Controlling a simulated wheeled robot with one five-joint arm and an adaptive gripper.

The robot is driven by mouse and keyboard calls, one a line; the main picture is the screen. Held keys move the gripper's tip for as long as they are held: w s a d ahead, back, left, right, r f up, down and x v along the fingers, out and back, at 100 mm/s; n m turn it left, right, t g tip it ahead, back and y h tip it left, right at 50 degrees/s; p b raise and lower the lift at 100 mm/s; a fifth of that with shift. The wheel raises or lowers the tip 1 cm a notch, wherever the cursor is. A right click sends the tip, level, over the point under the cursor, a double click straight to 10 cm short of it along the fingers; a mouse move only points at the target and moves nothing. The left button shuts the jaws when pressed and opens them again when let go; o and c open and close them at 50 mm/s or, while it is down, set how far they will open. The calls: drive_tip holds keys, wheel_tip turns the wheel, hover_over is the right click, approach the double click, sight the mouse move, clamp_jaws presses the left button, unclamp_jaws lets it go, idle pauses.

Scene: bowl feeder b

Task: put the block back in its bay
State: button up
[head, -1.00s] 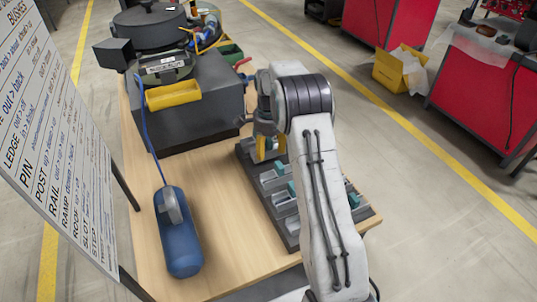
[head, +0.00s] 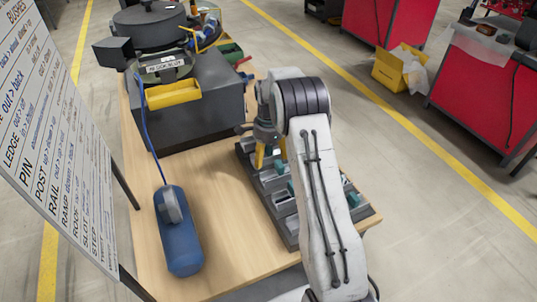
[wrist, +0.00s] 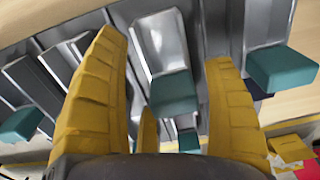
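Several teal blocks show on the grey rack (head: 290,236), and I cannot tell which one the task means. In the wrist view one teal block (wrist: 172,93) sits at the near end of a metal bay (wrist: 160,42), between my two yellow fingers in the picture. My gripper (wrist: 166,55) is open, with a gap between each finger and that block. In the head view my gripper (head: 270,156) points down over the far part of the rack. Its height above the blocks is hard to judge.
Other teal blocks stand to the right (wrist: 283,68) and left (wrist: 20,124) in the wrist view. A blue cylinder (head: 179,240) lies on the wooden table, left of the rack. A dark machine with a yellow tray (head: 173,93) stands behind. Bare table (head: 225,215) separates cylinder and rack.

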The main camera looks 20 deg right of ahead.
sight(269, 147)
drive_tip(key=shift+r, duration=0.1)
wheel_tip(269, 147, up, 12)
drive_tip(key=shift+f+p, duration=0.2)
drive_tip(key=shift+p, duration=0.2)
drive_tip(key=shift+s+r, duration=0.15)
drive_tip(key=shift+r, duration=0.15)
drive_tip(key=s+a+r+n+t, duration=0.1)
drive_tip(key=s+a+r+n, duration=0.35)
drive_tip(key=s, duration=0.25)
drive_tip(key=s+a+r+n+t, duration=0.1)
drive_tip(key=s+a+r+n, duration=0.3)
drive_tip(key=s, duration=0.3)
drive_tip(key=s+a+f+n, duration=0.1)
drive_tip(key=s+n, duration=0.3)
drive_tip(key=s, duration=0.5)
drive_tip(key=s+a+f+n+t, duration=0.1)
drive_tip(key=s+n, duration=0.4)
drive_tip(key=s, duration=0.5)
drive_tip(key=shift+a, duration=0.5)
drive_tip(key=shift+w+f+n, duration=0.1)
drive_tip(key=shift+n, duration=0.15)
